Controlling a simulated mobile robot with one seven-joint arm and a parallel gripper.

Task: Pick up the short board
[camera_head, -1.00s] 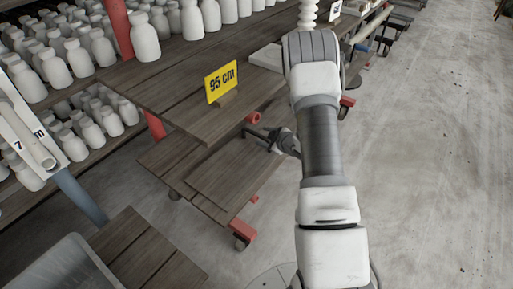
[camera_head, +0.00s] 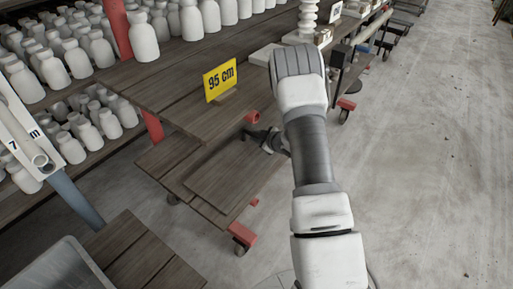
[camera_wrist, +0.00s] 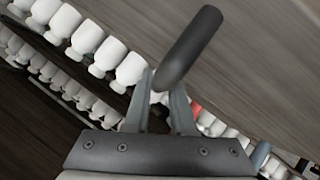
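A short, dark brown board (camera_head: 232,183) lies flat on the low wooden cart below the table edge in the head view. My gripper (camera_head: 258,134) is beyond the board's far right end, partly hidden behind my arm. In the wrist view the gripper's two grey fingers (camera_wrist: 160,88) slant toward each other. A dark rounded rod (camera_wrist: 190,45) shows at their tips; I cannot tell whether they grip it. No board is seen between the fingers.
A yellow "95 cm" sign (camera_head: 220,80) stands on the wooden table (camera_head: 165,85) above the cart. Shelves of white bottles (camera_head: 140,38) are at the left. A grey bin (camera_head: 62,272) is at the lower left. The concrete floor (camera_head: 430,150) at the right is clear.

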